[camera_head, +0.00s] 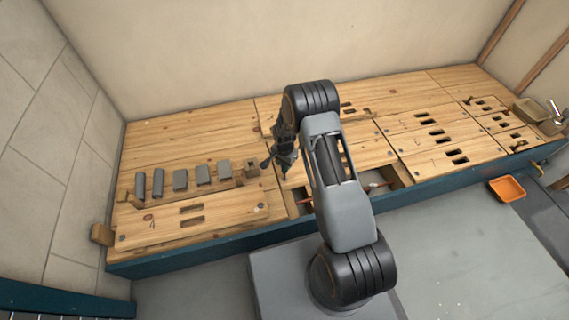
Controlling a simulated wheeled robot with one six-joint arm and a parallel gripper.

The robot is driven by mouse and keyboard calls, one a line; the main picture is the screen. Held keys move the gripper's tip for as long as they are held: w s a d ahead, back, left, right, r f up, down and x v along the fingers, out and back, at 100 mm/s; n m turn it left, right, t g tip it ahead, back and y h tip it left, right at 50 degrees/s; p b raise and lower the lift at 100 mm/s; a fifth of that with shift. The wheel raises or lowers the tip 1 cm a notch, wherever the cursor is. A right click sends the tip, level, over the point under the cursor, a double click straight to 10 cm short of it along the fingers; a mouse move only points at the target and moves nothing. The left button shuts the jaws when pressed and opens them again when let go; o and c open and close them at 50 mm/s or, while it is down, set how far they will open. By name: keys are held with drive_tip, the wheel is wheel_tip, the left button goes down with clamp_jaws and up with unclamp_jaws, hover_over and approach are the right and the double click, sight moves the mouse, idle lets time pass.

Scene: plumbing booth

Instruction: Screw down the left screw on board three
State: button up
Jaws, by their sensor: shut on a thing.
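My gripper (284,164) is over the middle of the wooden deck, pointing down, just left of my raised arm. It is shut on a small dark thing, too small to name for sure. The board under it (297,178) is mostly hidden by my arm. I cannot read a number three on it, and its left screw cannot be made out. I cannot tell whether the held thing touches the board.
A board marked 4 (225,217) lies front left, with dark screw heads at its ends. Several grey blocks (181,180) stand behind it. An open gap with a copper pipe (376,185) lies right of my arm. An orange tray (507,188) is on the floor.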

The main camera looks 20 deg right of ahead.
drive_tip(key=m, duration=0.3)
drive_tip(key=shift+m, duration=0.3)
drive_tip(key=shift+r+n, duration=0.15)
drive_tip(key=shift+n, duration=0.65)
drive_tip(key=shift+r+p, duration=2.6)
drive_tip(key=shift+r, duration=1.3)
